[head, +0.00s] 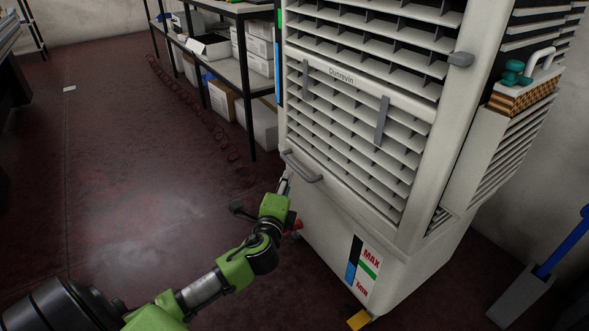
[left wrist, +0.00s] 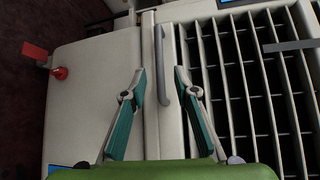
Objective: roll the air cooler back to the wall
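The air cooler (head: 365,130) is a tall white louvred unit standing close to the wall at the right. A grey bar handle (head: 301,167) sits low on its front left edge; it also shows in the left wrist view (left wrist: 160,65). My left gripper (head: 284,184) is at the cooler's lower front, by this handle. In the left wrist view its two fingers (left wrist: 160,73) are spread, with the handle bar between them in the picture. Contact with the handle cannot be seen. My right gripper is in neither view.
A metal shelf (head: 243,75) with boxes stands behind the cooler's left side. A yellow piece (head: 360,319) and a red one (head: 297,225) show at the cooler's base. A blue-handled tool (head: 560,245) stands at the right by the wall (head: 540,160). The dark red floor at left is open.

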